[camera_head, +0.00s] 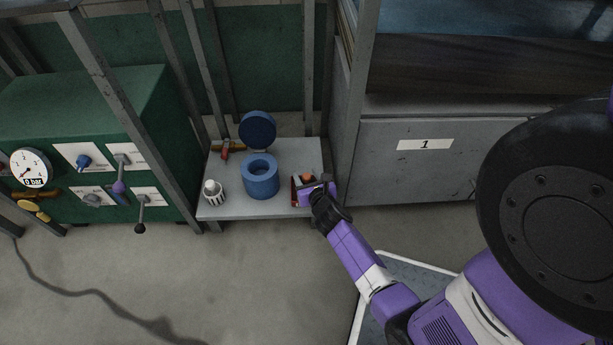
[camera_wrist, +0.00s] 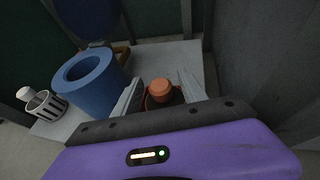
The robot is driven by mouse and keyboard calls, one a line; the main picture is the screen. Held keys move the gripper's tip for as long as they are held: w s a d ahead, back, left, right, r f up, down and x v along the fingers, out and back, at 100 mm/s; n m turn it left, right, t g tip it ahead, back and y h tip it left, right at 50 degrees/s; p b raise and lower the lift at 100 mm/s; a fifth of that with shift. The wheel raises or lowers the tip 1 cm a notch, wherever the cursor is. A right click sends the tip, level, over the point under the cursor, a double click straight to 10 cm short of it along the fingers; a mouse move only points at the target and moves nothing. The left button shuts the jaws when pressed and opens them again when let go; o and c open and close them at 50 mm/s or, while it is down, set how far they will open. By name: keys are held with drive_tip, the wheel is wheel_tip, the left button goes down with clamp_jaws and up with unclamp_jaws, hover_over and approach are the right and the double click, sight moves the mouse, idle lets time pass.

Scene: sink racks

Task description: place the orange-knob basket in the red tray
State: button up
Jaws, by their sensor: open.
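My gripper (camera_head: 309,184) is over the right end of the low grey shelf. In the wrist view its two fingers (camera_wrist: 160,82) are apart, one on each side of an orange knob (camera_wrist: 160,91). The orange knob (camera_head: 307,177) also shows just beyond the gripper in the head view. The basket below the knob is mostly hidden; a dark reddish-brown part shows around it. A red edge, seemingly of the red tray (camera_head: 295,190), shows just left of the gripper. I cannot tell whether the basket rests inside the tray.
A blue round container (camera_head: 261,177) with its lid (camera_head: 257,130) raised stands mid-shelf. A white-knob basket (camera_head: 214,192) stands at the shelf's left end. A red-and-orange item (camera_head: 226,151) lies behind. A grey cabinet (camera_head: 420,160) stands close on the right.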

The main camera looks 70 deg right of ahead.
drive_tip(key=s+a+r+m+t+y+p, duration=0.1)
drive_tip(key=s+a+r+m+t+y, duration=0.2)
drive_tip(key=a, duration=0.7)
drive_tip(key=s+a+r+m+p, duration=0.1)
drive_tip(key=s+a+r+m, duration=0.3)
drive_tip(key=a, duration=0.5)
drive_tip(key=s+a+r+m+t+y+p, duration=0.1)
drive_tip(key=s+a+r+m+t+y, duration=0.2)
drive_tip(key=a+r, duration=0.5)
drive_tip(key=s+a+r+m+y, duration=0.2)
drive_tip(key=s+a+r+m, duration=0.1)
drive_tip(key=a+r+m, duration=0.3)
drive_tip(key=s+a+r+m+y, duration=0.2)
drive_tip(key=s+a+r+m, duration=0.2)
drive_tip(key=r+m, duration=0.5)
drive_tip(key=shift+a+t+y, duration=0.4)
drive_tip(key=shift+a, duration=0.65)
drive_tip(key=shift+r, duration=0.15)
wheel_tip(320, 180, up, 34)
drive_tip(key=p, duration=3.3)
drive_tip(key=shift+p, duration=0.4)
